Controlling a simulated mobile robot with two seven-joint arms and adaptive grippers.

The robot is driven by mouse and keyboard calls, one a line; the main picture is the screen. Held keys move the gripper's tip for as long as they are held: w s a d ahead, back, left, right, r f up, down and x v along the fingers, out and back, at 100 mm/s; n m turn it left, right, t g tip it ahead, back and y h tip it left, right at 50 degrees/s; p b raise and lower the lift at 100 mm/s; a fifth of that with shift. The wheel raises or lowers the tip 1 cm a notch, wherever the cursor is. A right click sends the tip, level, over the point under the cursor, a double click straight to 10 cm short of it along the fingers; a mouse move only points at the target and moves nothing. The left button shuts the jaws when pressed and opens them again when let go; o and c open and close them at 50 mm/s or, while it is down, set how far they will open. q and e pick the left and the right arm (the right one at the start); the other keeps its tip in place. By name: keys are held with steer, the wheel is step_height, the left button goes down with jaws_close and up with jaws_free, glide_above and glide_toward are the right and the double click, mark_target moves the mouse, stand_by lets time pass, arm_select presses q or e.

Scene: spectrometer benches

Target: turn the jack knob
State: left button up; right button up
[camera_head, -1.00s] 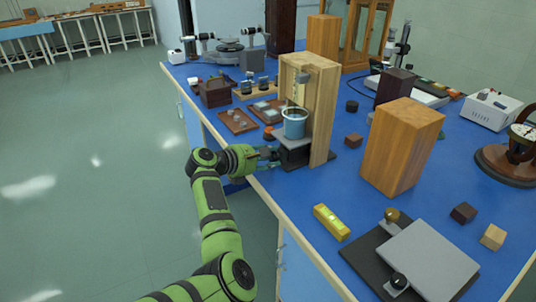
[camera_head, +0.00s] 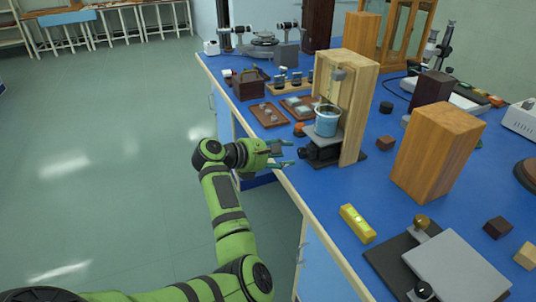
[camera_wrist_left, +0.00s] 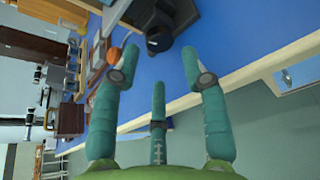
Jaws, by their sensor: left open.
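The lab jack (camera_head: 322,158) is a low black stand with a grey top plate, near the left edge of the blue bench. It carries a light blue beaker (camera_head: 327,124) inside a wooden frame. Its dark round knob (camera_head: 304,154) faces my left gripper (camera_head: 289,155). The gripper is open and empty at the bench edge, with a small gap between its fingertips and the knob. In the left wrist view, the knob (camera_wrist_left: 158,39) lies just beyond the spread teal fingers (camera_wrist_left: 160,62), roughly centred between the upper two. My right gripper is not in view.
The wooden frame (camera_head: 360,100) stands close around the beaker. Small wooden trays (camera_head: 268,114) and an orange object (camera_head: 299,129) lie behind the jack. A yellow level (camera_head: 357,223) and a second jack with a grey plate (camera_head: 455,270) are nearer. The floor left of the bench is clear.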

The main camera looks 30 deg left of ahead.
arm_select(q)
steer(key=v, duration=0.6)
steer(key=shift+f, duration=0.1)
